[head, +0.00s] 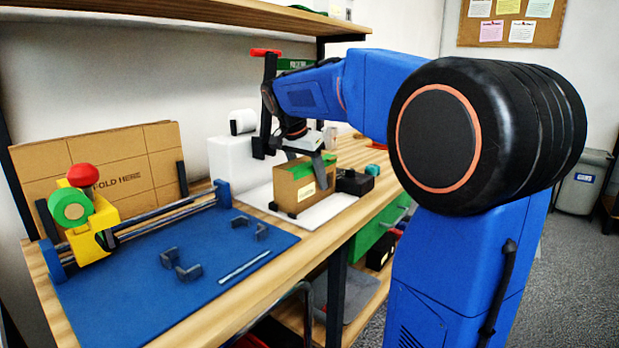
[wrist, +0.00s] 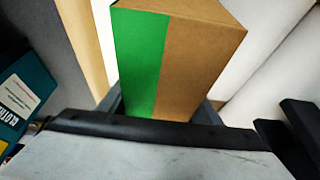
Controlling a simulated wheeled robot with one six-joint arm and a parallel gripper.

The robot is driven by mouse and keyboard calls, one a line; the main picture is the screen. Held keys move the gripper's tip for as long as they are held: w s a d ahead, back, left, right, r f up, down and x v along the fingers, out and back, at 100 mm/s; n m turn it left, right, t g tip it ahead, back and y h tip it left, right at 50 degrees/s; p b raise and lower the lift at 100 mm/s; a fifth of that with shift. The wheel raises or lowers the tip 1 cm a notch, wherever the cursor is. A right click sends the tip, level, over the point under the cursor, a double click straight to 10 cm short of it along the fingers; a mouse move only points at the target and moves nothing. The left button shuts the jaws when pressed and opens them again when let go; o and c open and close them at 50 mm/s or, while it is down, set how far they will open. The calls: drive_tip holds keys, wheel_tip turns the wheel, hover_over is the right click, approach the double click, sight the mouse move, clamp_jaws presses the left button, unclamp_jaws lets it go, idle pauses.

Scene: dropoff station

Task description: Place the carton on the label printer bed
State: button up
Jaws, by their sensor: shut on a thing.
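The carton (head: 296,186) is a brown box with a green strip on top and a pale label on its side. In the head view it is upright at the label printer bed (head: 336,207), a white flat plate in front of the white printer body (head: 234,158). I cannot tell whether its underside touches the bed. My gripper (head: 318,168) is above the carton and shut on it. In the wrist view the carton (wrist: 190,50) stands between the dark fingers, with its green strip to the left. The fingertips are partly hidden.
A black box (head: 354,182) and a teal item (head: 373,170) lie right of the carton. A blue mat (head: 150,285) with grey brackets and a rod is at the left. A yellow tape tool (head: 92,225) and flat cardboard (head: 130,160) stand behind it. A shelf (head: 230,12) hangs above.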

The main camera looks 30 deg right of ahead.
sight(299, 164)
drive_tip(key=shift+f, duration=0.1)
drive_tip(key=o, duration=1.1)
drive_tip(key=v, duration=1.2)
